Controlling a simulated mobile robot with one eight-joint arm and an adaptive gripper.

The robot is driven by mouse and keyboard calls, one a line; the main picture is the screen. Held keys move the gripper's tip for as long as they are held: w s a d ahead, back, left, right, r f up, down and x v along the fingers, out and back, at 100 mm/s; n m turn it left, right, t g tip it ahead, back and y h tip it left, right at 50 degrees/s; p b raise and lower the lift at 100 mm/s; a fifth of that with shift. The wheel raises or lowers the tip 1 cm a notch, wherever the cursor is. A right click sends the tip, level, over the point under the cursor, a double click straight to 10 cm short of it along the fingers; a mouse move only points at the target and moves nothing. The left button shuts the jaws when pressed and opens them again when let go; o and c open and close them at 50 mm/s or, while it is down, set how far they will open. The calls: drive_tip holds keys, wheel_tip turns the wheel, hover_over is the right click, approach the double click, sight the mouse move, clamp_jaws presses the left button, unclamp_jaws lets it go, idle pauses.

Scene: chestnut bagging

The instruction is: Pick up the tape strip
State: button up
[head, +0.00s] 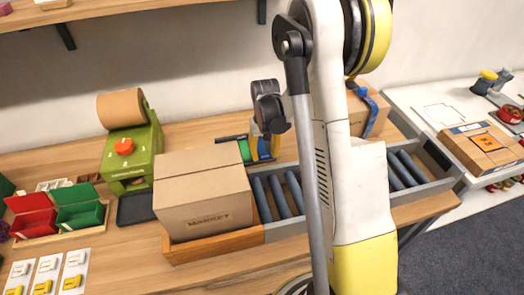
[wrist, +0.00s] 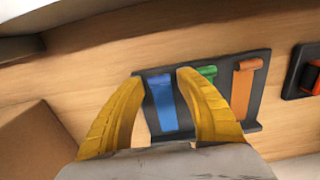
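In the wrist view a dark rack (wrist: 250,58) lies on the wooden bench and holds three tape strips side by side. They are a blue strip (wrist: 162,103), a green strip (wrist: 208,73) partly hidden by a finger, and an orange strip (wrist: 243,90). My gripper (wrist: 160,75) is open, with its two yellow fingers on either side of the blue strip. A gap shows between the fingers, and I cannot tell whether they touch the strip. In the head view the green strip (head: 244,151) shows behind the box, and my arm hides part of the rack.
A green machine (head: 131,155) with a brown roll stands to the left. Red and green bins (head: 80,215) sit at far left. A dark-framed orange item (wrist: 314,75) lies right of the rack.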

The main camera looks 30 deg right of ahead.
drive_tip(key=c, duration=0.5)
